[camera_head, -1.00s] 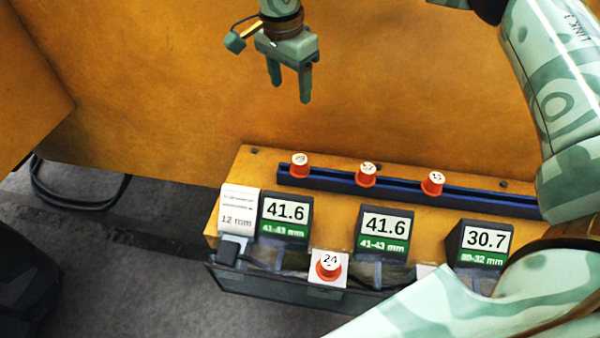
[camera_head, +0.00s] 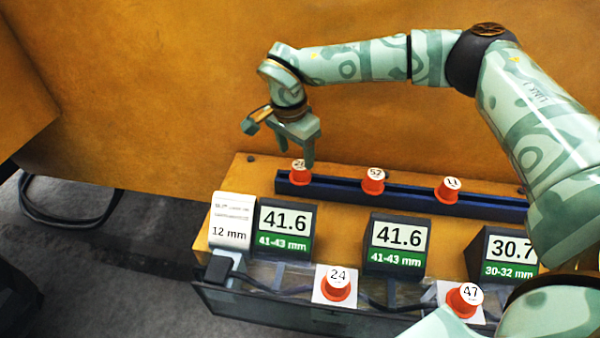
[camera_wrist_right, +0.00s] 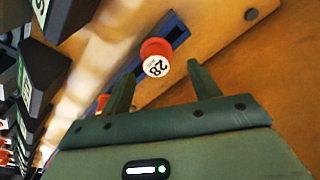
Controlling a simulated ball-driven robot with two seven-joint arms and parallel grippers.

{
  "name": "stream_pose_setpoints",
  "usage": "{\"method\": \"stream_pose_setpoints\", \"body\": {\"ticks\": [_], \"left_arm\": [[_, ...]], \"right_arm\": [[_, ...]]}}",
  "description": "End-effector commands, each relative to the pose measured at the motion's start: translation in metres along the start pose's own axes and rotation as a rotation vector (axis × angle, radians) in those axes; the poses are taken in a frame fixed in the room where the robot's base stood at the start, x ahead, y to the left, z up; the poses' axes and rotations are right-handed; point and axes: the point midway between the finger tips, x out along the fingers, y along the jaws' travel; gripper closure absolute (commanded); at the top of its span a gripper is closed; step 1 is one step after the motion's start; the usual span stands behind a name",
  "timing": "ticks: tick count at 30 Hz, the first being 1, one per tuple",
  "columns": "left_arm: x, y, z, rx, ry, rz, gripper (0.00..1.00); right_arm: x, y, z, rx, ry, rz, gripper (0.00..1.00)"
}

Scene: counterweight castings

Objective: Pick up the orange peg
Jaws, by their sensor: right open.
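Several orange pegs with white numbered tops are in view. Three stand along the blue rail: the leftmost peg (camera_head: 299,176), a middle peg marked 52 (camera_head: 373,184) and a right peg marked 11 (camera_head: 448,192). My right gripper (camera_head: 296,156) is open and empty, just above the leftmost peg and partly covering its top. In the right wrist view, that peg, marked 28 (camera_wrist_right: 157,56), shows just beyond and between the open fingertips (camera_wrist_right: 161,75), apart from them. My left gripper is out of view.
The blue rail (camera_head: 412,192) lies on an orange ledge against an orange wall. In front stand display boxes (camera_head: 285,228) and a white 12 mm card (camera_head: 231,222). Pegs marked 24 (camera_head: 337,287) and 47 (camera_head: 463,302) sit on white pads at the front.

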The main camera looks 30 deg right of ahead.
Motion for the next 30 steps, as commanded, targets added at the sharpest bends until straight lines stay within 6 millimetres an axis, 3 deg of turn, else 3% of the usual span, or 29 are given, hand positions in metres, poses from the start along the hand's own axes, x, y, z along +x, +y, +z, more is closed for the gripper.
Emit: {"method": "stream_pose_setpoints", "body": {"ticks": [10,17,22,30], "left_arm": [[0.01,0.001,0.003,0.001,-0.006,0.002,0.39],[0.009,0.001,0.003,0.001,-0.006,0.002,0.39],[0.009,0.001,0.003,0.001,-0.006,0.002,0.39],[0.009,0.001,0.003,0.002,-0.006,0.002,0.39]], "right_arm": [[0.05,0.006,-0.002,0.001,-0.001,0.004,0.39],[0.051,0.006,-0.002,0.001,0.0,0.002,0.39],[0.051,0.006,-0.002,0.001,0.0,0.002,0.86],[0.051,0.006,-0.002,0.001,0.0,0.002,0.88]]}}
